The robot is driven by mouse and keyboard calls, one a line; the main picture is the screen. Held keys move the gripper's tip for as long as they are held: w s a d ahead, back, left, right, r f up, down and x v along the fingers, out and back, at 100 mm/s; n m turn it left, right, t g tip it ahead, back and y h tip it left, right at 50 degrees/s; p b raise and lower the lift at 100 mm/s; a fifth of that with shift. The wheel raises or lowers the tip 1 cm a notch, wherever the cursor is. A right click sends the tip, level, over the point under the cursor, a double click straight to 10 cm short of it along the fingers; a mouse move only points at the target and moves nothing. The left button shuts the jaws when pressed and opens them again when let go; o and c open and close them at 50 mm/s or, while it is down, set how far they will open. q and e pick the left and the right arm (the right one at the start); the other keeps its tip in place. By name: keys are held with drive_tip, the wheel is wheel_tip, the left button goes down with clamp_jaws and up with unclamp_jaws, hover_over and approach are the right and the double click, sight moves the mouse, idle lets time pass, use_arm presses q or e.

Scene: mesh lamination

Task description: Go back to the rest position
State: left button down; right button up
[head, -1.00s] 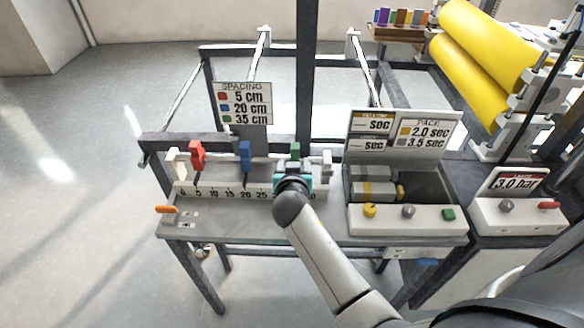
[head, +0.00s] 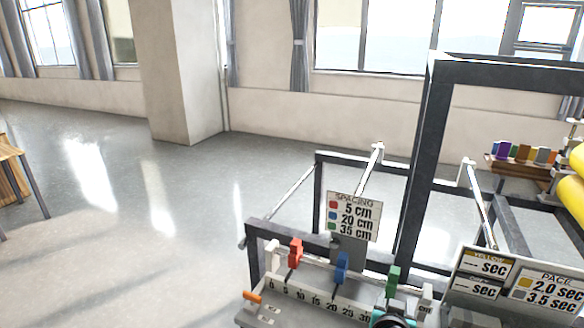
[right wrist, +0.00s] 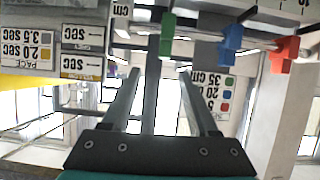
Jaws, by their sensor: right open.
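My right gripper (head: 394,317) shows at the bottom edge of the head view, just below the green clip (head: 393,281) on the scale rail. Its fingers hide behind the wrist there. In the right wrist view, which is upside down, the right gripper (right wrist: 160,72) has its two fingers apart with nothing between them. The green clip (right wrist: 167,38) stands beyond the fingertips, and I cannot tell whether they touch it. The red clip (head: 296,252) and the blue clip (head: 342,267) stand further left on the rail. My left gripper is not in view.
The spacing sign (head: 353,216) stands behind the rail. A dark upright post (head: 418,165) rises right of it. The pace panel (head: 548,290) and yellow rolls (head: 574,185) are at the right. Open floor (head: 130,235) lies left, with a wooden table (head: 12,178) at the edge.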

drive_tip(key=s+a+f+n+g+y, duration=0.1)
drive_tip(key=s+a+n+g+y, duration=0.2)
drive_tip(key=s, duration=0.6)
drive_tip(key=s+a+n+g+y, duration=0.2)
drive_tip(key=s+a, duration=0.3)
drive_tip(key=s, duration=0.5)
drive_tip(key=s+a+f+n+g+y, duration=0.1)
drive_tip(key=s+a+n+g+y, duration=0.15)
drive_tip(key=s, duration=0.65)
wheel_tip(320, 180, down, 31)
drive_tip(key=s+g+b, duration=0.2)
drive_tip(key=b, duration=0.6)
drive_tip(key=s+d+f+b, duration=0.1)
drive_tip(key=s+f+b, duration=0.3)
drive_tip(key=s+f, duration=0.3)
drive_tip(key=s+d+f+b, duration=0.1)
drive_tip(key=s+f+b, duration=0.2)
drive_tip(key=s+f, duration=0.5)
wheel_tip(320, 180, down, 5)
drive_tip(key=shift+s+f+n+g+h+b, duration=0.25)
drive_tip(key=shift+n+g+h+b, duration=0.1)
drive_tip(key=shift+h+b, duration=0.1)
